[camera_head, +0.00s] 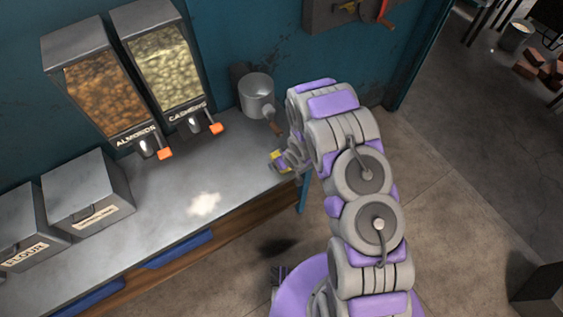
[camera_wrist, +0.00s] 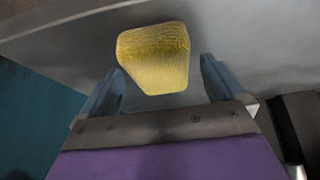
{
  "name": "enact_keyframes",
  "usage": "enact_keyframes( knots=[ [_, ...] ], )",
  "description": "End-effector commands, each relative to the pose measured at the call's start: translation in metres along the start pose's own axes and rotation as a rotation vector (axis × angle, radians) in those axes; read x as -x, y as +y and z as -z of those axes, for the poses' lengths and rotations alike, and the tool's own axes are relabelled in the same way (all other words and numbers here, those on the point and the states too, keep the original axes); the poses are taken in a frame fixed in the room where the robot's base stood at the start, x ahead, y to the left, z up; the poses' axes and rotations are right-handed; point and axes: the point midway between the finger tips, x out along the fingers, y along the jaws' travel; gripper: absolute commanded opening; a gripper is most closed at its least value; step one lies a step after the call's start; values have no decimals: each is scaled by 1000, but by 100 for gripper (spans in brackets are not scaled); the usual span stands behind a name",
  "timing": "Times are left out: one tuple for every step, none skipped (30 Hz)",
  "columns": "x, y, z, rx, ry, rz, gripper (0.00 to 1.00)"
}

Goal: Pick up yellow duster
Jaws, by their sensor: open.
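The yellow duster (camera_wrist: 154,58) is a textured yellow block on the grey counter in the wrist view. My gripper (camera_wrist: 160,80) is open, with one finger on each side of the duster. The duster lies between and slightly beyond the fingertips. A gap shows at the left finger and at the right finger. In the head view a small patch of the yellow duster (camera_head: 279,156) shows at the counter's right end, mostly hidden by my gripper (camera_head: 284,163).
A white powder pile (camera_head: 204,204) lies on the grey counter (camera_head: 150,215). A metal pot (camera_head: 257,95) with a handle stands behind my gripper. The almond dispenser (camera_head: 103,90), cashew dispenser (camera_head: 163,65) and flour box (camera_head: 25,235) stand farther left. The counter's middle is mostly clear.

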Motion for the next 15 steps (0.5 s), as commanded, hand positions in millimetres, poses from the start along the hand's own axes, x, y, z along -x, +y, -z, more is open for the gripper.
enact_keyframes(
  knots=[
    [-4,0,0,0,0,0,96],
    [-4,0,0,0,1,0,96],
    [-4,0,0,0,1,0,96],
    [-4,0,0,0,1,0,96],
    [-4,0,0,0,1,0,96],
    [-3,0,0,0,1,0,96],
    [-3,0,0,0,1,0,96],
    [-3,0,0,0,1,0,94],
    [-3,0,0,0,1,0,90],
    [-3,0,0,0,1,0,87],
    [-3,0,0,0,1,0,84],
    [-3,0,0,0,1,0,81],
    [-3,0,0,0,1,0,78],
    [-3,0,0,0,1,0,75],
    [-3,0,0,0,1,0,71]
  ],
)
